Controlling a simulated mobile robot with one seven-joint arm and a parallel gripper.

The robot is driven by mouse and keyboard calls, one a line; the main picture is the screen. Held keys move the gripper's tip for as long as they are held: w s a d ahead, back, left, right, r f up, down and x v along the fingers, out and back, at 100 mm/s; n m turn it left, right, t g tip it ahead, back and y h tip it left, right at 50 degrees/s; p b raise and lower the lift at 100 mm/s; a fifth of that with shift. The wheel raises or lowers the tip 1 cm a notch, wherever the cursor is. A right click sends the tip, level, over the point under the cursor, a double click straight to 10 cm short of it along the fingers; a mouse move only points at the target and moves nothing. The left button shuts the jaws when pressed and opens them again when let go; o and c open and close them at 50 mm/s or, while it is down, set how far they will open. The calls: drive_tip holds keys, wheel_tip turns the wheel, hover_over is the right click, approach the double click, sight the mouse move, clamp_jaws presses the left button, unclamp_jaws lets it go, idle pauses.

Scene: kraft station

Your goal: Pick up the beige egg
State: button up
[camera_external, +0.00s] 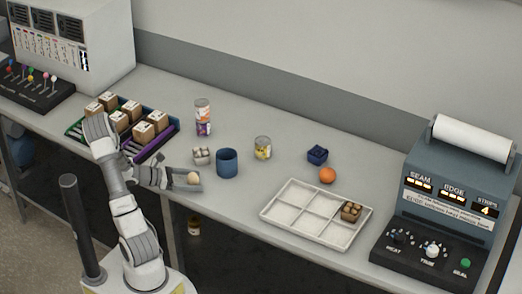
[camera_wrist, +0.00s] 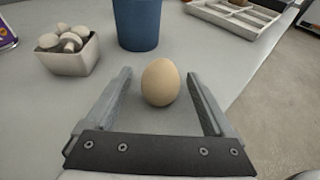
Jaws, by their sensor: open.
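The beige egg (camera_wrist: 160,82) stands on the grey counter, between the two open fingers of my gripper (camera_wrist: 160,92) near their tips. In the wrist view there is a gap between the egg and each finger. In the external view the egg (camera_external: 193,178) shows at the end of my gripper (camera_external: 190,180), near the counter's front edge. My gripper is low over the counter and points to the right there.
A blue cup (camera_external: 227,163) stands just beyond the egg. A small white bowl of mushrooms (camera_wrist: 67,52) is to its left. A divided white tray (camera_external: 285,222), an orange (camera_external: 327,175) and a can (camera_external: 262,148) are farther right. Crates of boxes (camera_external: 165,130) lie behind my arm.

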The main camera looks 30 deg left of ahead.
drive_tip(key=c, duration=1.1)
drive_tip(key=shift+o, duration=0.2)
drive_tip(key=shift+r, duration=0.1)
